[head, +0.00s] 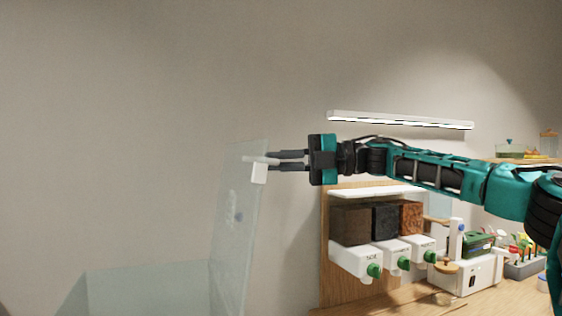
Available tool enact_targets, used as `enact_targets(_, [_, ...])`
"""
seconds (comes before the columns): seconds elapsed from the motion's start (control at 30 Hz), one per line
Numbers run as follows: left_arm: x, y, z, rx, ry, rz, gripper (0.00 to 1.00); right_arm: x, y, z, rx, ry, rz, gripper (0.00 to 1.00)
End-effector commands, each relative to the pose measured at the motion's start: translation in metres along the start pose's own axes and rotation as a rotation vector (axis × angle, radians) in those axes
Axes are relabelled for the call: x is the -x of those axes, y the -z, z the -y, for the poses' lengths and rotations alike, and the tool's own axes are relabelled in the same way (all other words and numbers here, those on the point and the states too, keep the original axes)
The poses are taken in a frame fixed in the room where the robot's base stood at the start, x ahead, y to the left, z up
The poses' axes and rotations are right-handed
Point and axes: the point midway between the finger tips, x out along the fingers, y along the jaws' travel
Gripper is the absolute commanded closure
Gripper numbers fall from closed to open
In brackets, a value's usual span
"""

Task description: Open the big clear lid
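The big clear lid (236,225) stands raised, nearly upright and slightly tilted, at the left of the head view. It belongs to a clear box (140,288) whose walls show at the lower left. A white handle (259,174) sits near the lid's top edge. My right gripper (273,161) comes in from the right, its two dark fingers level and closed about the white handle. My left gripper is not in view.
Behind, a wooden panel carries dispensers with dark and brown blocks (350,224) and green knobs (374,270). A white lamp bar (400,121) hangs above my arm. A wooden bench (400,296) with plant items lies at the right. The wall area at left is clear.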

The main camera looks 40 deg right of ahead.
Motion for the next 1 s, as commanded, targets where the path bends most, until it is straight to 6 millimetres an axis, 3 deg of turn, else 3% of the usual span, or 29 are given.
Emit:
enact_targets(0.07, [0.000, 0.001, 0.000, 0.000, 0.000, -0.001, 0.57, 0.000, 0.001, 0.001, -0.001, 0.002, -0.003, 1.00])
enact_targets(0.1, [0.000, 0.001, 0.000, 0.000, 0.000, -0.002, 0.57, 0.000, 0.001, 0.001, -0.001, 0.002, -0.003, 0.86])
enact_targets(0.37, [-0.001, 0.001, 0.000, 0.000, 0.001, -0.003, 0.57, 0.000, 0.000, 0.001, -0.001, 0.002, -0.001, 0.62])
enact_targets(0.67, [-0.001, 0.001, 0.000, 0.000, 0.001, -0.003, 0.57, 0.004, 0.000, 0.000, 0.000, 0.000, 0.000, 0.62])
enact_targets(0.87, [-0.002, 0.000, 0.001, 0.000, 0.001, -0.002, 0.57, 0.031, 0.000, -0.001, 0.001, -0.005, 0.002, 0.62])
enact_targets(1.0, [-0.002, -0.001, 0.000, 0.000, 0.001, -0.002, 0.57, 0.060, 0.000, -0.001, 0.002, -0.006, 0.002, 0.62])
